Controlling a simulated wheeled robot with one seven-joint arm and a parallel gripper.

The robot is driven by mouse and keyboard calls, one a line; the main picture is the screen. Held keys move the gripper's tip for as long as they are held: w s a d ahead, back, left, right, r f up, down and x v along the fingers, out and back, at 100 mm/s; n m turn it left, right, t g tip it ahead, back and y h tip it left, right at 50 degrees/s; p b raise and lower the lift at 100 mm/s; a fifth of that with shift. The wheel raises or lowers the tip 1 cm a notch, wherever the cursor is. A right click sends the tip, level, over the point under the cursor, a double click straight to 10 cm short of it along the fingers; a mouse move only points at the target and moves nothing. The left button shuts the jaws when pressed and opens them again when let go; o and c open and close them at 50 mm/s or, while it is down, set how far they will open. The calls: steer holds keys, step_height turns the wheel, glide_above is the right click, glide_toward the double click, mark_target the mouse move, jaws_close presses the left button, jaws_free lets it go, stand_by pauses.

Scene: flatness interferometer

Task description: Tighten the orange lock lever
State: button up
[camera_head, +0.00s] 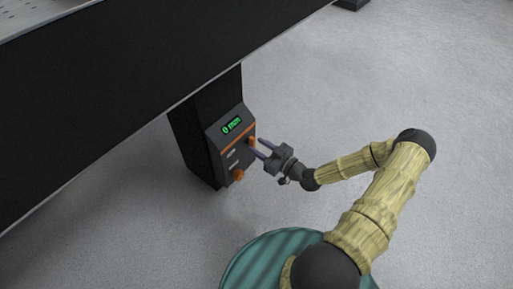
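A dark control box with a green display stands on a black column under the table. A small orange part (252,140), which looks like a lever, juts from the right side of its face. A second, rounded orange knob (239,175) sits lower on the box. I cannot tell for sure which one is the lock lever. My gripper (256,146) points at the upper orange part from the right.
The control box (228,159) display reads "0 mm". The dark edge of the large table (130,85) overhangs the column (192,140) at upper left. The grey floor (400,70) to the right is clear. A dark foot shows at the top edge.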

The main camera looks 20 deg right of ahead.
steer(key=shift+x, duration=0.95)
jaws_close()
